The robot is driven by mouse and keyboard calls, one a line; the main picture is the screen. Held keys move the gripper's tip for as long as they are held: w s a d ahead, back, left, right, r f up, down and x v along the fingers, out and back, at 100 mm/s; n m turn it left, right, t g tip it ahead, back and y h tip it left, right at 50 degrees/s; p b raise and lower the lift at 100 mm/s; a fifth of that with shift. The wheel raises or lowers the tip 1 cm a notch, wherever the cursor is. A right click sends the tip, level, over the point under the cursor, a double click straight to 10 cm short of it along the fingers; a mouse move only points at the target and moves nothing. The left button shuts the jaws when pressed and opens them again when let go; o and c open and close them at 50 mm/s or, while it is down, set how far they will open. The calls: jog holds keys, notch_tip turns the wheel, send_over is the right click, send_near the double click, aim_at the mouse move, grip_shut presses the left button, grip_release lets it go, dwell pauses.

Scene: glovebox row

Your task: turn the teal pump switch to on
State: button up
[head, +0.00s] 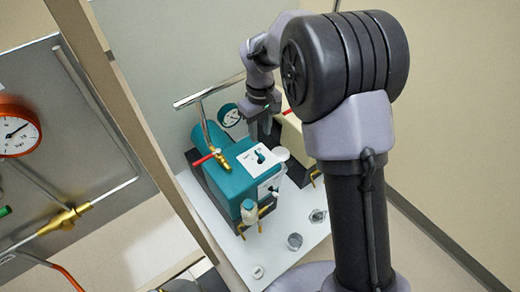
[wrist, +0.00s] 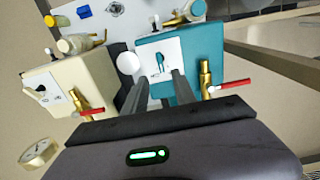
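The teal pump (head: 232,178) stands on a white bench and also shows in the wrist view (wrist: 206,42). Its white switch plate carries a small teal switch (wrist: 160,62), a dark shape in the head view (head: 261,156). Whether it is at on or off cannot be read. My gripper (wrist: 161,80) is open and empty, its two fingers reaching toward the plate with the switch showing between and just beyond their tips. In the head view my gripper (head: 264,127) is above and behind the switch plate. Contact with the plate cannot be told.
Red-handled brass valves (wrist: 206,82) rise close to the right finger, and another (wrist: 84,107) is at the left. A post (head: 135,125) and gauge panel (head: 85,160) stand left.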

aim_at(260, 154)
notch_tip(260, 154, down, 10)
jog(key=shift+f+b, duration=0.1)
jog(key=shift+b, duration=0.95)
jog(key=shift+c, duration=0.4)
grip_shut()
